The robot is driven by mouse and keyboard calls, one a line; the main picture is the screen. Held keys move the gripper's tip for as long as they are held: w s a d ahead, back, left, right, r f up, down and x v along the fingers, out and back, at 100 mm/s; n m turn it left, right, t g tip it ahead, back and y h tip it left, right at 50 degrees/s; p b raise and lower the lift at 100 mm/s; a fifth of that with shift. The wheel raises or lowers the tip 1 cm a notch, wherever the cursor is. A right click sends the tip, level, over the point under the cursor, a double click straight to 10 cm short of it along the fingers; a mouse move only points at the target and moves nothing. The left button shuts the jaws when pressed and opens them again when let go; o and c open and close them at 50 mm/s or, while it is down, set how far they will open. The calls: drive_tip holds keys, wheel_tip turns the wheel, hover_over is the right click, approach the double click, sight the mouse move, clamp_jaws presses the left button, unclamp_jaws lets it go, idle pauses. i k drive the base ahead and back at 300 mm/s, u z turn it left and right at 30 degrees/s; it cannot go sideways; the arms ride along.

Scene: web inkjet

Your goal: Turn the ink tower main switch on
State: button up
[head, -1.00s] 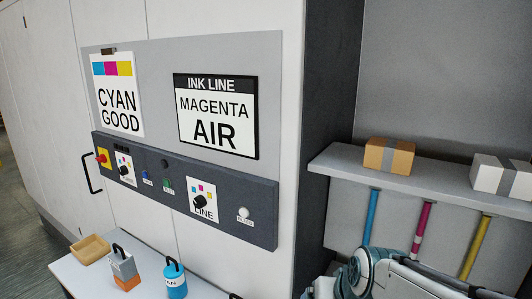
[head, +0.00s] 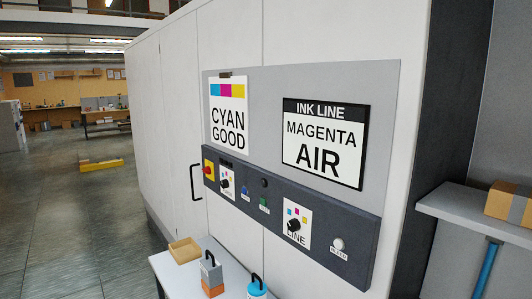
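The tower's dark control strip (head: 280,215) runs along the lower part of a grey panel on the white cabinet. At its left end is a red rotary knob on a yellow plate (head: 209,170), which looks like the main switch; its on or off position is too small to read. To its right is a black selector knob on a white card (head: 227,183), then small blue and green buttons, a second black knob labelled LINE (head: 296,226) and a white round button (head: 338,244). My gripper is not in view.
A black handle (head: 195,182) sticks out left of the strip. Open floor (head: 75,220) lies left.

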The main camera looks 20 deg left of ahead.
sight(208, 171)
drive_tip(key=u, duration=1)
drive_tip(key=k, duration=0.25)
drive_tip(key=u, duration=1.5)
drive_tip(key=i, duration=1.6)
drive_tip(key=z, duration=0.3)
drive_tip(key=i, duration=1.5)
drive_tip(key=z, duration=0.8)
